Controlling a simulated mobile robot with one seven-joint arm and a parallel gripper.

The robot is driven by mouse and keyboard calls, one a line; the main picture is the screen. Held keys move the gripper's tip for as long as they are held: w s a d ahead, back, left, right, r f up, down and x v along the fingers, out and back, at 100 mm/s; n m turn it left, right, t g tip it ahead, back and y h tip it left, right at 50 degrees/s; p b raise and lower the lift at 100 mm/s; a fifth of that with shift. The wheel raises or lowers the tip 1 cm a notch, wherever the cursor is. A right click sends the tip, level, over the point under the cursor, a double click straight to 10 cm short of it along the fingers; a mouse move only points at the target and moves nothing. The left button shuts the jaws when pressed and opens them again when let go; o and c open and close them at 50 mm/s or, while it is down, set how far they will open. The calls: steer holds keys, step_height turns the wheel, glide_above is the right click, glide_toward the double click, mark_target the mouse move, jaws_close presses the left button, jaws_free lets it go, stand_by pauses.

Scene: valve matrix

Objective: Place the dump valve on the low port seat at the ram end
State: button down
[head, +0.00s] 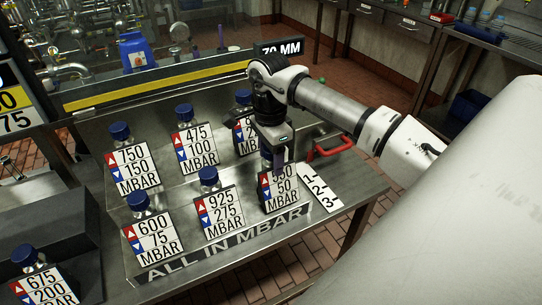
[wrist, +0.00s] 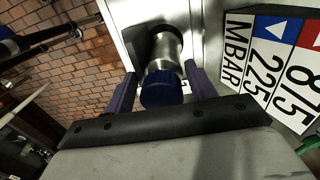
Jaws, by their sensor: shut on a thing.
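Several valves with dark blue caps stand behind number cards on a stepped steel stand (head: 180,262); none carries a name that marks it as the dump valve. My gripper (head: 272,160) points down at the front right valve, behind the card (head: 279,190) ending "50, 50 MBAR". In the wrist view my gripper (wrist: 160,88) is shut on a steel valve (wrist: 163,89) with a blue cap, one purple finger on each side. The valve appears still close to its place; whether it is seated or lifted I cannot tell. I cannot make out the low port seat.
Other capped valves stand at left and behind, such as those at the 600/75 card (head: 152,238) and 925/275 card (head: 219,212). The 875/225 card (wrist: 268,55) is close beside my gripper. A red handle (head: 334,147) and a 1-2-3 strip (head: 321,190) lie to the right.

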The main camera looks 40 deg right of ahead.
steer(key=shift+f, duration=0.45)
steer(key=shift+r, duration=0.1)
steer(key=shift+c, duration=2.4)
jaws_free()
steer(key=r+b, duration=0.1)
steer(key=r, duration=1.1)
steer(key=shift+w, duration=0.2)
